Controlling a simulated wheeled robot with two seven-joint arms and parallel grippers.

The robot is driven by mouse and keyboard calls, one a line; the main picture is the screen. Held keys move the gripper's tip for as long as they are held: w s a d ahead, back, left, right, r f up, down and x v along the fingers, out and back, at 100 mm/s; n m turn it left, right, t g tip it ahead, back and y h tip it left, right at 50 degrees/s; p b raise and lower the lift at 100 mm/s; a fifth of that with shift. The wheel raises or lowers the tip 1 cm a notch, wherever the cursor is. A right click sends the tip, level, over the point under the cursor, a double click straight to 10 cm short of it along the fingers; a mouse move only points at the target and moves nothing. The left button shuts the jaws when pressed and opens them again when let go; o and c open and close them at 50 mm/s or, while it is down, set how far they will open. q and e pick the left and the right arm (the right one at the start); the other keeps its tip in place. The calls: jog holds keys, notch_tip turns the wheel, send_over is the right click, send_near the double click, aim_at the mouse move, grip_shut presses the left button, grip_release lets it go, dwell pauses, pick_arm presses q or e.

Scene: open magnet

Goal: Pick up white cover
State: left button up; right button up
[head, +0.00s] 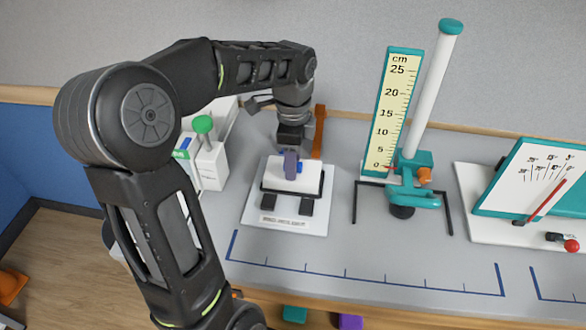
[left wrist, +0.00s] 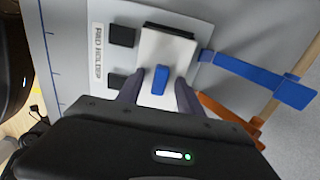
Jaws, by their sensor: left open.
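The white cover (head: 277,182) lies on a pale base plate (head: 256,212) on the grey bench, with a small blue handle on its top. In the left wrist view the white cover (left wrist: 168,52) and its blue handle (left wrist: 160,80) show clearly. My left gripper (head: 290,165) points down over the cover. In the left wrist view its two open fingers (left wrist: 160,86) stand on either side of the blue handle, with gaps between, and hold nothing. My right gripper is not in view.
A white device with a green knob (head: 203,124) stands close left of the base plate. An orange bar (head: 319,132) is behind it. A ruler (head: 396,110) and a tilted white tube (head: 432,85) stand to the right. The front bench strip is clear.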

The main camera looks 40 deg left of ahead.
pick_arm(q)
jog(key=shift+c, duration=0.4)
grip_shut()
dwell(0.4)
